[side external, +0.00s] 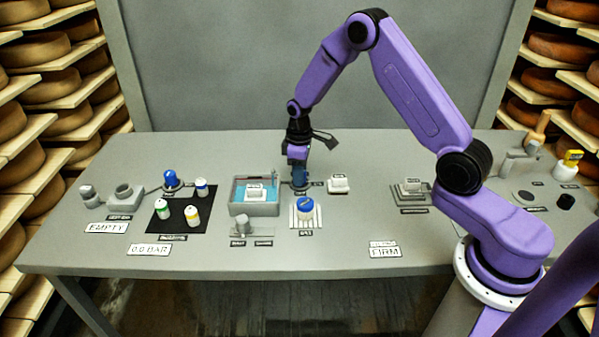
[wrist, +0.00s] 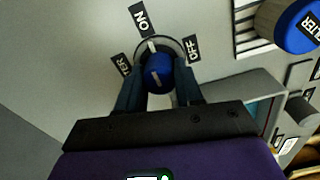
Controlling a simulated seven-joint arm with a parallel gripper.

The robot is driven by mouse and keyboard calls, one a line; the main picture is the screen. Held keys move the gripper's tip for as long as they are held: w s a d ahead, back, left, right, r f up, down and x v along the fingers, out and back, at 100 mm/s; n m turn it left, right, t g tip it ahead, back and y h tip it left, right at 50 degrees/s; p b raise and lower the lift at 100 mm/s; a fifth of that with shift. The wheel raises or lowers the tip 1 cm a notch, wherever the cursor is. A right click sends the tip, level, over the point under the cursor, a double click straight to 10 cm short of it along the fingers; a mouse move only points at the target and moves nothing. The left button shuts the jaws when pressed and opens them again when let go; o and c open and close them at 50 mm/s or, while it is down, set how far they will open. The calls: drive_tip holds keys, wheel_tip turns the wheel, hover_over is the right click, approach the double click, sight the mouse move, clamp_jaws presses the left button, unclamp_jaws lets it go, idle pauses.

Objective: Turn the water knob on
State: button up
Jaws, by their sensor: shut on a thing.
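The blue water knob (wrist: 158,72) sits in a round grey ring between an ON label (wrist: 141,20) and an OFF label (wrist: 192,48) in the wrist view. A white line on the knob points up and slightly left, roughly towards the ON side. A label ending in "TER" (wrist: 121,65) lies to its left. My gripper (wrist: 159,88) is shut on the knob, one finger on each side. In the side view my gripper (side external: 299,172) points straight down at the table behind the blue-lided jar, and it mostly hides the knob there.
A tray of blue water (side external: 254,210) stands just left of my gripper. A blue-topped jar (side external: 305,208) on a slatted rack is in front, and a white block (side external: 339,185) is to the right. Another blue knob (side external: 170,178) is farther left.

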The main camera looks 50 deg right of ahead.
drive_tip(key=shift+w, duration=0.1)
drive_tip(key=o, duration=1)
drive_tip(key=shift+o, duration=0.2)
drive_tip(key=shift+r, duration=0.15)
wheel_tip(320, 180, up, 17)
drive_tip(key=shift+r, duration=0.1)
